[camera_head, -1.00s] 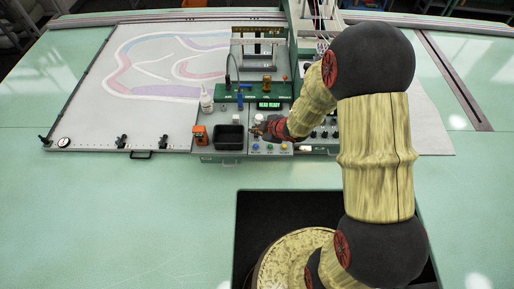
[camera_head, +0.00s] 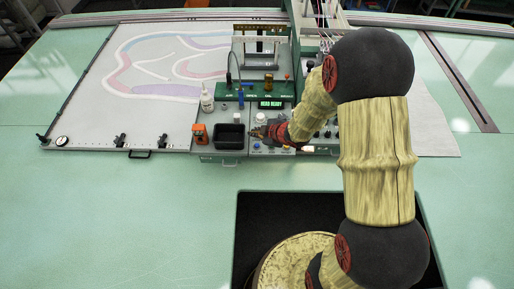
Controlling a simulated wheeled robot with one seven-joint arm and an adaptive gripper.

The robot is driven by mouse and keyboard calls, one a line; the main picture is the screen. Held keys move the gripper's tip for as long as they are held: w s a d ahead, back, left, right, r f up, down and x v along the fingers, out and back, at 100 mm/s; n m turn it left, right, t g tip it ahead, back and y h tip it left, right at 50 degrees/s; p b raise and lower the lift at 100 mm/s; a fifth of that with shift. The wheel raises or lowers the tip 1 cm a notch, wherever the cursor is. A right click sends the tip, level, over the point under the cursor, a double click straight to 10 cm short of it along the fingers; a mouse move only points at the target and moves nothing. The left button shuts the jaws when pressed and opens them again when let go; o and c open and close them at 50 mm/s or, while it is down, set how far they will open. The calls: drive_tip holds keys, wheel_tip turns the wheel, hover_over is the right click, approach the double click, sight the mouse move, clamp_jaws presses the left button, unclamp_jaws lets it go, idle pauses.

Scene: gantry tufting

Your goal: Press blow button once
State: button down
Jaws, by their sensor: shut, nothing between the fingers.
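The control panel (camera_head: 234,159) stands at the front of the machine, right of centre on the bench. A blue button (camera_head: 256,146) shows at its front edge. Other small buttons beside it are partly covered by my wrist, and the labels are too small to read, so I cannot tell which is the blow button. My gripper (camera_head: 258,131) is shut and empty, pointing left over the panel, just behind the blue button in the picture. I cannot tell whether it touches anything.
A black bin (camera_head: 230,136), an orange device (camera_head: 197,134) and a white bottle (camera_head: 207,98) stand left of my gripper. A lit green display (camera_head: 270,104) is behind it. A patterned white sheet (camera_head: 110,105) lies further left. The front bench surface (camera_head: 120,210) is clear.

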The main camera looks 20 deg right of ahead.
sight(256, 146)
drive_tip(key=shift+f+b, duration=1.75)
drive_tip(key=shift+f, duration=0.7)
drive_tip(key=shift+f, duration=0.15)
drive_tip(key=shift+f+b, duration=0.3)
drive_tip(key=shift+b, duration=0.05)
drive_tip(key=shift+f+b, duration=0.4)
drive_tip(key=shift+f, duration=0.1)
drive_tip(key=shift+r, duration=0.1)
drive_tip(key=shift+r+p, duration=0.8)
drive_tip(key=shift+r, duration=0.05)
wheel_tip(256, 146, up, 5)
drive_tip(key=p, duration=0.4)
